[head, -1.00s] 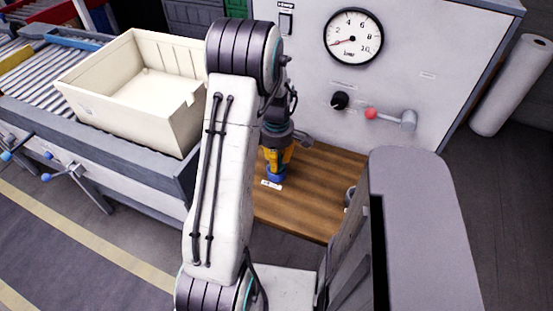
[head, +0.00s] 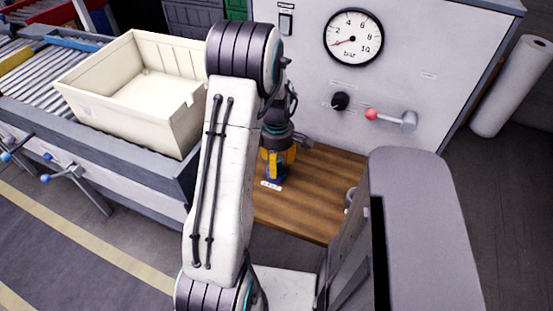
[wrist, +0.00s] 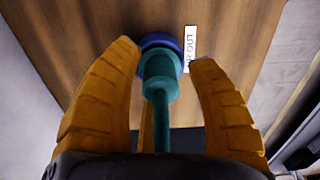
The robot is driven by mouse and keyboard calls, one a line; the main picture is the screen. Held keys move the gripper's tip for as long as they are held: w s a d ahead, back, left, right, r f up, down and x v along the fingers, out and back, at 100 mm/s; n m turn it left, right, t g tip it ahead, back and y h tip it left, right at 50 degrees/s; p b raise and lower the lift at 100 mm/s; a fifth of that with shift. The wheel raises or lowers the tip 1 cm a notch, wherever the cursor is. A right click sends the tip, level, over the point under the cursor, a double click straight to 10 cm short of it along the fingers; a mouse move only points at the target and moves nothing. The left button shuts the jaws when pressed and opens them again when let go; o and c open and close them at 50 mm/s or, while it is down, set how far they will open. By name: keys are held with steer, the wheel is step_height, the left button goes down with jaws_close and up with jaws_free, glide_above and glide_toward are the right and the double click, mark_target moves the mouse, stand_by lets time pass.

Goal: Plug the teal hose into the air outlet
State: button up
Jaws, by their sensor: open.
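The air outlet is a blue round fitting (wrist: 160,41) on the wooden bench top, next to a white label (wrist: 190,48). The teal hose (wrist: 161,105) ends in a teal connector (wrist: 160,75) that lines up with the blue fitting and appears to meet it; how deep it sits cannot be seen. My gripper (wrist: 162,56) is open, with one orange finger on each side of the connector and visible gaps. In the head view my gripper (head: 278,160) is low over the bench around the blue fitting, and the hose is hidden by my arm.
A cream crate (head: 135,100) stands on the conveyor at left.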

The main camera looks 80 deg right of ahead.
step_height(320, 180, up, 12)
stand_by(0.6)
steer(key=shift+d, duration=0.1)
stand_by(0.6)
